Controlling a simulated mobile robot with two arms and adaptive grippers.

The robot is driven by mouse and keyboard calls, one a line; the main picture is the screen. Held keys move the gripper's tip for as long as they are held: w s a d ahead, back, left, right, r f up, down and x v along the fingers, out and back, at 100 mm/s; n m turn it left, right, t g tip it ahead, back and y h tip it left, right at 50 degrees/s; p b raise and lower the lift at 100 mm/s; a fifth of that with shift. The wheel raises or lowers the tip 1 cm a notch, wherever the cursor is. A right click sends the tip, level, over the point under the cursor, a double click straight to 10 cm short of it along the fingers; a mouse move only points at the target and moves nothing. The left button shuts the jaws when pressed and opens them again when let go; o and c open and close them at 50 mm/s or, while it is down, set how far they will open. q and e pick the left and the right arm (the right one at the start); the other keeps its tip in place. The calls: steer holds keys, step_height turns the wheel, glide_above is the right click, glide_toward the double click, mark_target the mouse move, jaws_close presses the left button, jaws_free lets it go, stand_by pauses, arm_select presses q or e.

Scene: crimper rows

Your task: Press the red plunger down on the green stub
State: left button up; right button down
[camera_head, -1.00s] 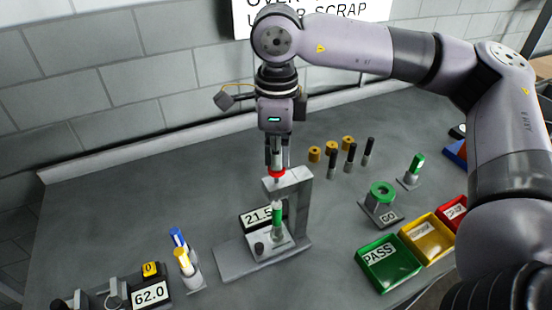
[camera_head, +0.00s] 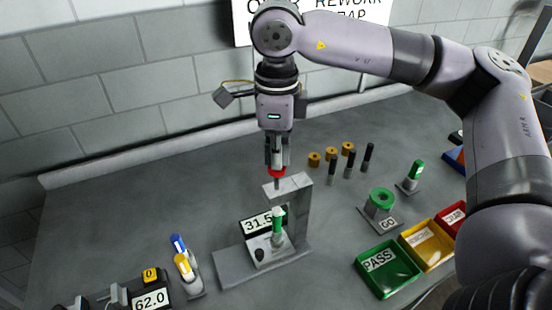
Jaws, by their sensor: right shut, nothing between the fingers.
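The red plunger (camera_head: 277,171) sits at the top of a grey press frame (camera_head: 305,210), with a short stretch of its rod showing above the crossbar. The green stub (camera_head: 279,224) stands upright on the press base under the crossbar. My right gripper (camera_head: 277,160) points straight down, shut and empty, directly over the red plunger. Whether its fingertips touch the plunger is too small to tell. A display (camera_head: 257,224) behind the stub reads about 31.5, partly hidden by the stub. My left gripper is not in view.
Green PASS (camera_head: 410,287), yellow and red bins stand at the right. A green ring gauge (camera_head: 381,196), another green stub (camera_head: 415,170), black pins (camera_head: 349,163) and brass collars (camera_head: 331,154) lie behind.

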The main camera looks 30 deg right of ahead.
steer(key=shift+r+p, duration=1.5)
steer(key=shift+r, duration=1.55)
